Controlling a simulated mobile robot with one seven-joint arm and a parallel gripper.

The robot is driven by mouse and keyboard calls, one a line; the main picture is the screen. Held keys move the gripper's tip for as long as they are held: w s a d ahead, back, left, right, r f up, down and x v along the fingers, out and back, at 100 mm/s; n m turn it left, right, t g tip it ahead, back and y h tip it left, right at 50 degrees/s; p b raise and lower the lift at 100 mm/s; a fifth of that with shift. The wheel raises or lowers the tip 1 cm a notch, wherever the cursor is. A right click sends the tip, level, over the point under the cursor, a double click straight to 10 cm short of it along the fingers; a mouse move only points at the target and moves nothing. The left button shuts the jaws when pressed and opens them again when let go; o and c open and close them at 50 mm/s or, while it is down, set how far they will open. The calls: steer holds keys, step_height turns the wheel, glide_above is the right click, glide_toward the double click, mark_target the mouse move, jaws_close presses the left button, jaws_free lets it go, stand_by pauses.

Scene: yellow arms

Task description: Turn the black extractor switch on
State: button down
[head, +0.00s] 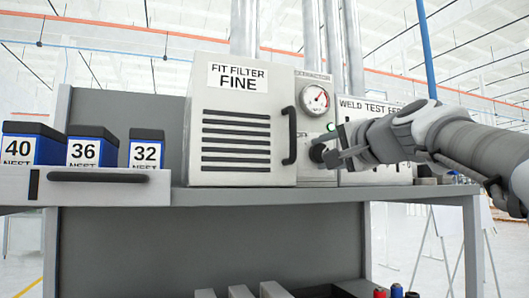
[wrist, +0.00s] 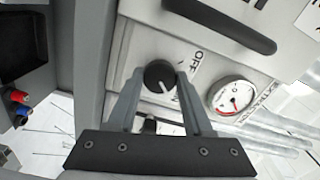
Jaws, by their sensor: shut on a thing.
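The black extractor switch (wrist: 160,74) is a round knob with a white mark, on the grey panel of the filter unit. OFF and ON lettering is printed beside it in the wrist view, and the white mark points toward the lower side of the picture there. In the head view the knob (head: 317,152) shows just left of my gripper (head: 330,157). My gripper (wrist: 160,82) has one finger on each side of the knob and is shut on it. In the head view my fingers partly cover the knob.
A round gauge (head: 315,99) and a lit green lamp (head: 331,127) sit above the knob. The filter door (head: 236,140) with its black handle (head: 289,135) is to the left. A weld test box (head: 372,107) stands close behind my arm. Blue bins (head: 84,151) stand far left.

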stand_by(0.4)
steer(key=shift+c, duration=1.5)
jaws_free()
steer(key=shift+s, duration=0.15)
steer(key=b+v, duration=0.3)
steer(key=v, duration=1.4)
steer(key=s+a+f+n+g+h, duration=0.1)
steer(key=a+f+n+g, duration=0.15)
steer(key=f, duration=0.85)
steer(key=s+a+f+n+g+h, duration=0.1)
steer(key=a+f+n+g, duration=0.15)
steer(key=f, duration=0.95)
steer(key=s+a+f+n+g+h, duration=0.1)
steer(key=f+n+g, duration=0.15)
steer(key=f, duration=0.85)
steer(key=s+f+n+g+h, duration=0.1)
steer(key=s+f+n+g, duration=0.1)
steer(key=f, duration=0.5)
steer(key=s+f+n+g+h, duration=0.1)
steer(key=s+f+n+g, duration=0.1)
steer(key=s+f, duration=0.3)
step_height(320, 180, down, 2)
steer(key=shift+d+f+h, duration=0.1)
steer(key=shift+d+h, duration=0.2)
steer(key=shift+d, duration=0.05)
